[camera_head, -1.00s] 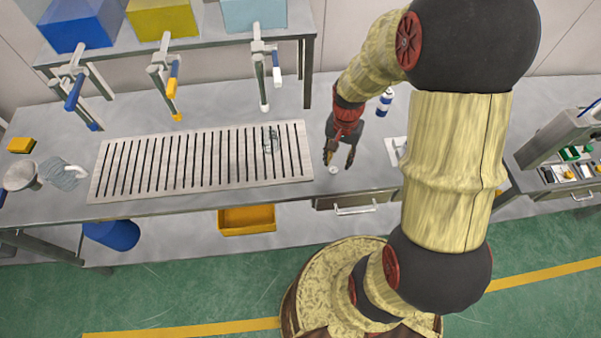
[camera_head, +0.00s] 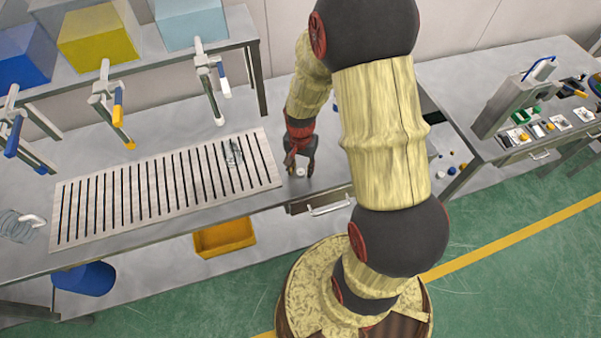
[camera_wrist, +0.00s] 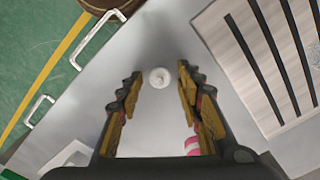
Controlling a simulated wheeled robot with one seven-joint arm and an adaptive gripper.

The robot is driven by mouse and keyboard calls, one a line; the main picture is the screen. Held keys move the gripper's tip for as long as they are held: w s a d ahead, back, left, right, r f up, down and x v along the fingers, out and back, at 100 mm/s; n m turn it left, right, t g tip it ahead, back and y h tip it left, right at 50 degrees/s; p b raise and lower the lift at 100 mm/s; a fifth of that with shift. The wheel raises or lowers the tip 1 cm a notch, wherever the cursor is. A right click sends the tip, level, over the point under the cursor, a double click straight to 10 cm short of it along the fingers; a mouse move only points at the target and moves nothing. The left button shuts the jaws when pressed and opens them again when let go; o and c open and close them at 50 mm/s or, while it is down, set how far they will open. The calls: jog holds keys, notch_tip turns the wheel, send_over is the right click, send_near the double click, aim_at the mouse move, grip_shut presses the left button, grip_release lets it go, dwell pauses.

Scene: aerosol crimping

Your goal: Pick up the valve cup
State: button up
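The valve cup (camera_wrist: 160,78) is a small pale round disc with a raised centre, lying on the grey bench top. In the wrist view it sits just beyond and between the fingertips of my gripper (camera_wrist: 157,85). The fingers are spread wide, with nothing between them touching the cup. In the head view the valve cup (camera_head: 299,171) shows as a small white spot right at the fingertips of my gripper (camera_head: 298,168). I cannot tell the exact height of the fingertips above the bench.
A slotted grating (camera_head: 165,190) lies on the bench left of the cup, with a clear glass-like item (camera_head: 234,153) on it. A drawer handle (camera_head: 330,207) is on the front edge. A crimping station (camera_head: 515,100) stands on the right bench. A pink-striped item (camera_wrist: 192,146) shows near my gripper.

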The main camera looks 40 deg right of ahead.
jog(key=c, duration=0.3)
jog(key=c, duration=0.3)
jog(key=shift+c, duration=0.2)
